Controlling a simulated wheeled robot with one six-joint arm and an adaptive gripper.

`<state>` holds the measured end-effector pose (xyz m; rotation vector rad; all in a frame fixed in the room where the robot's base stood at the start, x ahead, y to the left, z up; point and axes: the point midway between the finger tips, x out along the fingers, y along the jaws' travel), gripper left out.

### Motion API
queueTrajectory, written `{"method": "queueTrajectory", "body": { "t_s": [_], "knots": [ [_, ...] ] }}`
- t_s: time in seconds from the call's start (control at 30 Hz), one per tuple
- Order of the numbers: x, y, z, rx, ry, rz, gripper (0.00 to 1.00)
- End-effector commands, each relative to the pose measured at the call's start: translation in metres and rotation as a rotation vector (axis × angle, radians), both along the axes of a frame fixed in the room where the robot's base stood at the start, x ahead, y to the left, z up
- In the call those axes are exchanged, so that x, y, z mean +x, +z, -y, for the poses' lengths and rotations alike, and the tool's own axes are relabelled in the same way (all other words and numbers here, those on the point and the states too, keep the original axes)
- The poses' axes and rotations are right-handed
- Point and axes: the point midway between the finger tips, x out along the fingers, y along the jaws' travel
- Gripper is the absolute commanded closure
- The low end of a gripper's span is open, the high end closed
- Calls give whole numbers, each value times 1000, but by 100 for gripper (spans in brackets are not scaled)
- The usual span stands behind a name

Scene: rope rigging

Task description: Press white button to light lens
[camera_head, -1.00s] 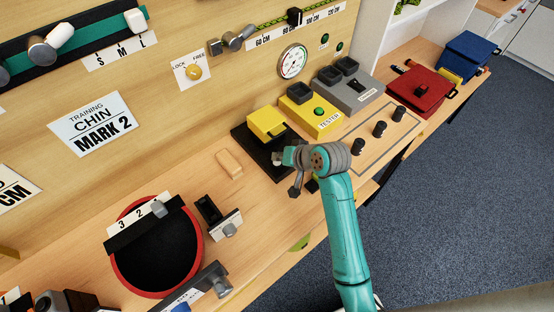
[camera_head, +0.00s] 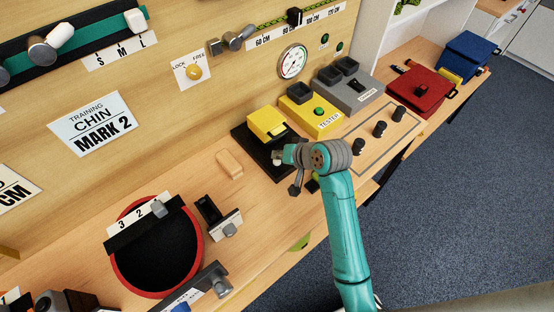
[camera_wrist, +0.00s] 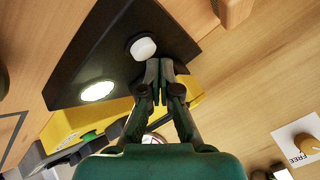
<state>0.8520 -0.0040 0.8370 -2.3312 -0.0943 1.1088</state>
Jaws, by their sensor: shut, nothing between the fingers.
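A black base plate (camera_head: 244,139) lies on the bench under a yellow block (camera_head: 267,122). In the wrist view, the black plate (camera_wrist: 105,55) carries a round white button (camera_wrist: 142,47) and a round lens (camera_wrist: 98,91), which glows bright white. In the head view, part of the white button (camera_head: 277,157) shows beside my wrist; the lens is hidden there. My gripper (camera_wrist: 153,68) is shut and empty, with its fingertips right at the edge of the button. I cannot tell whether they touch it.
A wooden block (camera_head: 229,163) lies left of the plate. A yellow tester box (camera_head: 312,115) and a grey box (camera_head: 350,90) stand to the right, with several black knobs (camera_head: 379,128) in front. The wall panel with a round gauge (camera_head: 292,62) rises behind.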

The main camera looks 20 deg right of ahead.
Motion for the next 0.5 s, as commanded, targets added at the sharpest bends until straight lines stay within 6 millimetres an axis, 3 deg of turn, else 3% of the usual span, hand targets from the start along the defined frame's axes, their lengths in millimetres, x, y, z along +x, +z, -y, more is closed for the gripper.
{"method": "queueTrajectory", "body": {
  "t_s": [0.5],
  "knots": [
    [0, 9, 0, 0, 0, 0, 100]
  ]
}}
